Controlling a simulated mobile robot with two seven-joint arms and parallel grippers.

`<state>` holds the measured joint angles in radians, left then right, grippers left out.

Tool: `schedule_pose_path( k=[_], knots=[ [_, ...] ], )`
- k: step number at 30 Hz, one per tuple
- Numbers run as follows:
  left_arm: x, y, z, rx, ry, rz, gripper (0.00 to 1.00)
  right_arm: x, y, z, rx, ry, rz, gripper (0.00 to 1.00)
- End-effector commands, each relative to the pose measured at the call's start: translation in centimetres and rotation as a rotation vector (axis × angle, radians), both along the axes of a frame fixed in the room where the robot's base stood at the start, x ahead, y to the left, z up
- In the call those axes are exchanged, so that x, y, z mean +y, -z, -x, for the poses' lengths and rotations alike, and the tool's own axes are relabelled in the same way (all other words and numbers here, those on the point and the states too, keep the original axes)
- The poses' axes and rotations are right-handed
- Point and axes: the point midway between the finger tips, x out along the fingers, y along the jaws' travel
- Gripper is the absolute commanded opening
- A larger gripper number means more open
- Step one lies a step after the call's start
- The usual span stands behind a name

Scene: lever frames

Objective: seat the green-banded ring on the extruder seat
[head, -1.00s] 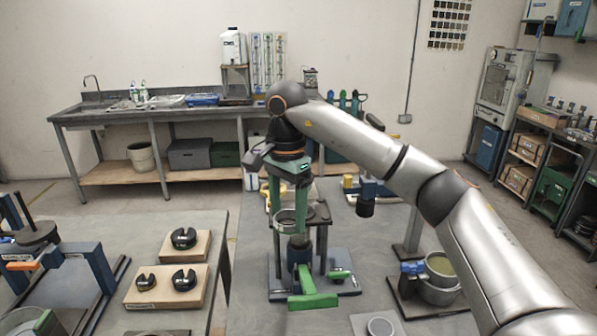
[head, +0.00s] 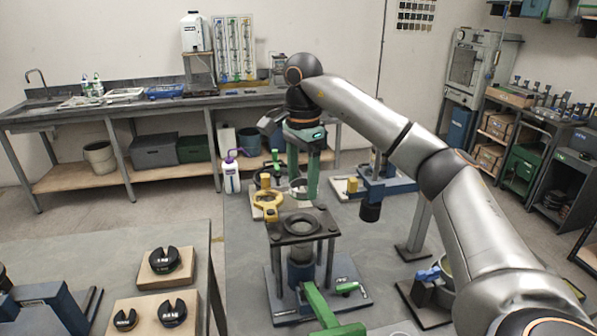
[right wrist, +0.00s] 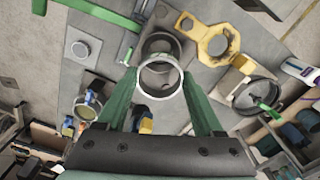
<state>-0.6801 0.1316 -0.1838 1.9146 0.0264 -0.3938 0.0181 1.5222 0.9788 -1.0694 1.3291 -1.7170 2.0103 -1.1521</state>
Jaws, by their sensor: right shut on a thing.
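My right gripper (head: 303,186) reaches in from the right with its green fingers pointing down, shut on a pale metal ring (head: 294,191). The extruder seat (head: 299,224) is a dark round opening in the top plate of a four-legged stand. In the head view the held ring appears above and behind this plate, apart from it. In the right wrist view the seat (right wrist: 160,40) shows partly behind the ring, offset upward in the picture. My left gripper is not in view.
A green lever (head: 328,312) sticks out at the stand's front. A yellow ring-ended piece (head: 267,199) lies behind the stand, and a blue clamp frame (head: 388,187) stands to its right. Wooden blocks with black slotted weights (head: 165,262) are on the left table.

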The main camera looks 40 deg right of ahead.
Motion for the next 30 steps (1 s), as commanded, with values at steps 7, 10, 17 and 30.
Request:
schedule_pose_path(
  k=[7,10,17,30],
  knots=[
    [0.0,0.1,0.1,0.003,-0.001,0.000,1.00,0.0,2.6,0.1,0.002,0.000,0.001,0.08],
    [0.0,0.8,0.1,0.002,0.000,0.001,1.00,0.0,3.8,0.1,0.001,0.000,0.001,0.08],
    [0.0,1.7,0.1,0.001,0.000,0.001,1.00,0.0,6.0,0.0,0.001,0.000,0.001,0.08],
    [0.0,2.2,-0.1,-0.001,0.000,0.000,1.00,0.0,7.3,0.0,-0.001,0.000,0.001,0.08]
  ],
)
